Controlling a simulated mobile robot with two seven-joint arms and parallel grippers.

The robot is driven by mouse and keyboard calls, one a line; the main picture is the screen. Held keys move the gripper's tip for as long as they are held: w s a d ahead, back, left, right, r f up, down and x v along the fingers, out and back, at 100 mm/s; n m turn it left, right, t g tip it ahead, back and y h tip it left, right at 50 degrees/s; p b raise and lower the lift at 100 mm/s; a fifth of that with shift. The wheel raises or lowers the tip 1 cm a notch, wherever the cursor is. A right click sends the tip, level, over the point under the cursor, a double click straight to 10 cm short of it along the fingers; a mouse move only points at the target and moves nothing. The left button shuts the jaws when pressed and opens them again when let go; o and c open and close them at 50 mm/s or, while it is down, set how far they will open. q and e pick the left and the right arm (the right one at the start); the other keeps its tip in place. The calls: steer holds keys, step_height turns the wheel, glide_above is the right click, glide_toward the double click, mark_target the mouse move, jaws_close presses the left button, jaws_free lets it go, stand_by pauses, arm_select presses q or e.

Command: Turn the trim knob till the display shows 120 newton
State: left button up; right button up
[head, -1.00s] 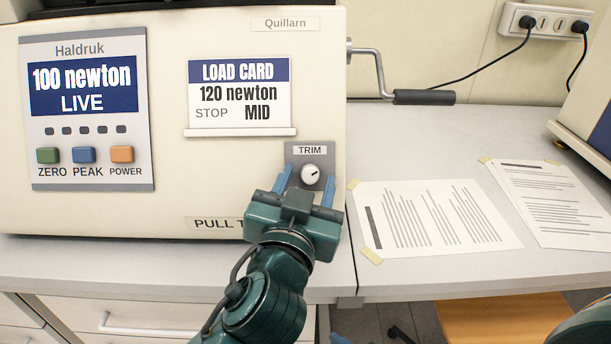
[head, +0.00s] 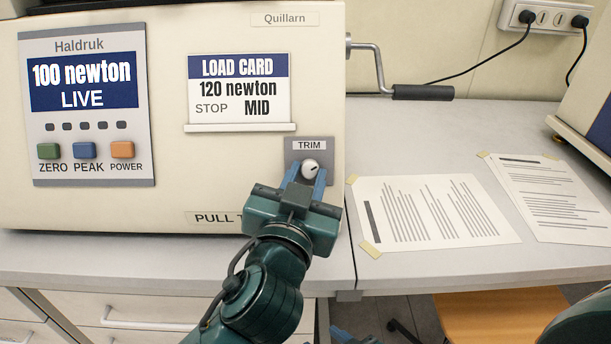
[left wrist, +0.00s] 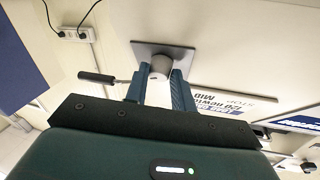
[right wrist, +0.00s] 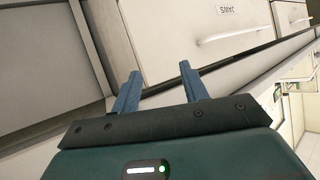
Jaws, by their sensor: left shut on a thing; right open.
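The trim knob (head: 310,169) is a small white dial with a dark pointer mark, on a grey plate under the word TRIM. My left gripper (head: 306,180) is shut on the knob, one blue finger on each side. The left wrist view shows the knob (left wrist: 161,66) between the fingers. The display (head: 84,83) reads 100 newton, LIVE. The load card (head: 238,90) reads 120 newton, STOP, MID. My right gripper (right wrist: 157,92) is open and empty in the right wrist view, near drawer fronts.
Zero, peak and power buttons (head: 86,150) sit below the display. A crank handle (head: 422,92) sticks out from the machine's right side. Taped paper sheets (head: 432,210) lie on the bench at right. A wall socket (head: 545,18) holds two plugs.

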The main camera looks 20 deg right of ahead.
arm_select(q)
steer(key=shift+r+m+g+p, duration=0.3)
steer(key=shift+m+p, duration=0.3)
steer(key=shift+p, duration=0.3)
steer(key=m+g+h+p, duration=0.1)
steer(key=m+p, duration=0.1)
steer(key=p, duration=0.1)
steer(key=shift+w+a+r+p, duration=0.1)
steer(key=shift+a+r+p, duration=0.05)
steer(key=shift+p, duration=0.2)
steer(key=shift+m+g+p, duration=0.3)
steer(key=shift+m+p, duration=0.35)
steer(key=shift+m, duration=0.05)
steer(key=shift+m+g+h+p, duration=0.3)
steer(key=shift+m+p, duration=0.3)
steer(key=shift+p, duration=0.3)
steer(key=shift+f+m+g+p, duration=0.3)
steer(key=shift+m+p, duration=0.2)
steer(key=shift+p, duration=0.2)
arm_select(e)
steer(key=shift+g+h, duration=0.7)
steer(key=shift+s+d+r, duration=0.25)
steer(key=shift+d+r, duration=0.45)
steer(key=shift+r, duration=0.2)
steer(key=shift+s+d+r, duration=0.2)
steer(key=shift+d+r, duration=0.45)
steer(key=shift+r, duration=0.25)
steer(key=shift+f, duration=0.15)
